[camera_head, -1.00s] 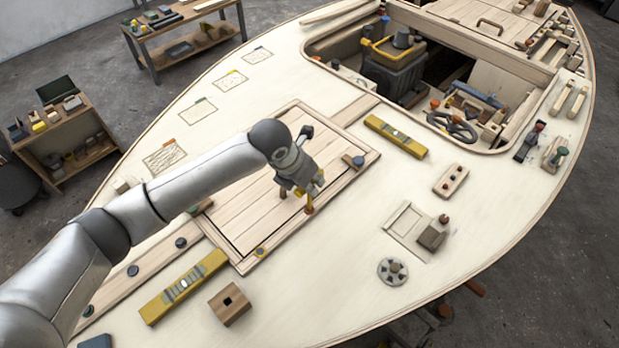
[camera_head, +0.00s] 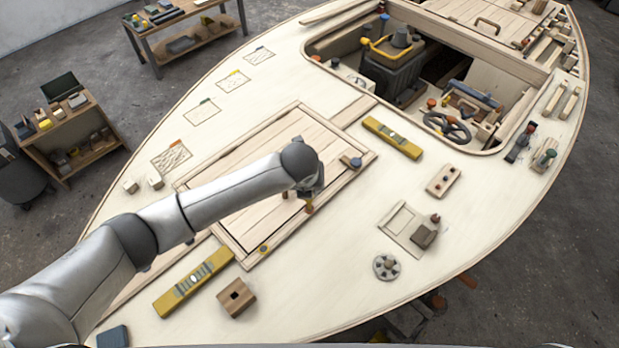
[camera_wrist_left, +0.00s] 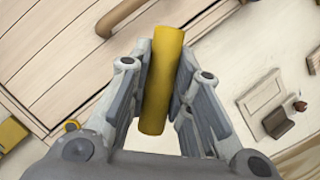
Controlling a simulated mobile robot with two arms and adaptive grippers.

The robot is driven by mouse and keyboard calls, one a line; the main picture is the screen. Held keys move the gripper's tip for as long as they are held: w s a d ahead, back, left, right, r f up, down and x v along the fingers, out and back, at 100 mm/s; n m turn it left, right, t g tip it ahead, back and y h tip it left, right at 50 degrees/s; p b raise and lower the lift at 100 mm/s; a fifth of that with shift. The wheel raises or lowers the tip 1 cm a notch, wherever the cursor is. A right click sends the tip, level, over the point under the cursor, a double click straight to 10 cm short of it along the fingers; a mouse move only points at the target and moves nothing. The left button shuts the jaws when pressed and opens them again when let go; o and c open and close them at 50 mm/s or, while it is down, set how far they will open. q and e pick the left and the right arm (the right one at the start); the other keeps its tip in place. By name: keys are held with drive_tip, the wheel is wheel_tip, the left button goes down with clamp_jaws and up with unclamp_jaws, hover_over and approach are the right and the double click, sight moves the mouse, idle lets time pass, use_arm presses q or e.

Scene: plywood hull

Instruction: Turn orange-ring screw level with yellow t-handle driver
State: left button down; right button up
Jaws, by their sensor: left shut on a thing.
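The yellow driver (camera_wrist_left: 162,80) shows as a thick yellow bar between the fingers of my left gripper (camera_wrist_left: 160,95) in the left wrist view. The gripper is shut on it. A small screw with a yellow-orange ring (camera_head: 263,249) sits at the hatch frame's near corner, below and left of the gripper. It also shows at lower left in the wrist view (camera_wrist_left: 71,125). Its height against the frame cannot be told. My right gripper is not in view.
The hatch (camera_head: 252,220) has a wooden handle (camera_wrist_left: 130,15) close to the gripper. A blue-topped knob (camera_head: 356,163) stands at the frame's right corner. A yellow level (camera_head: 194,281) and a wooden block (camera_head: 237,297) lie on the near deck.

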use_arm(q)
drive_tip(key=shift+n+y, duration=0.3)
drive_tip(key=shift+n, duration=0.4)
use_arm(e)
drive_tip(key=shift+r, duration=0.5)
use_arm(q)
drive_tip(key=shift+r+n+y+p, duration=0.2)
drive_tip(key=shift+n+y+p, duration=0.3)
drive_tip(key=shift+n+p, duration=1)
drive_tip(key=shift+n, duration=0.3)
drive_tip(key=shift+f+n+y, duration=0.2)
drive_tip(key=shift+n+y, duration=0.3)
drive_tip(key=shift+n, duration=0.3)
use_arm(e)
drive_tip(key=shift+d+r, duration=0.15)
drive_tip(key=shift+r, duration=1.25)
use_arm(q)
drive_tip(key=shift+a+r, duration=0.1)
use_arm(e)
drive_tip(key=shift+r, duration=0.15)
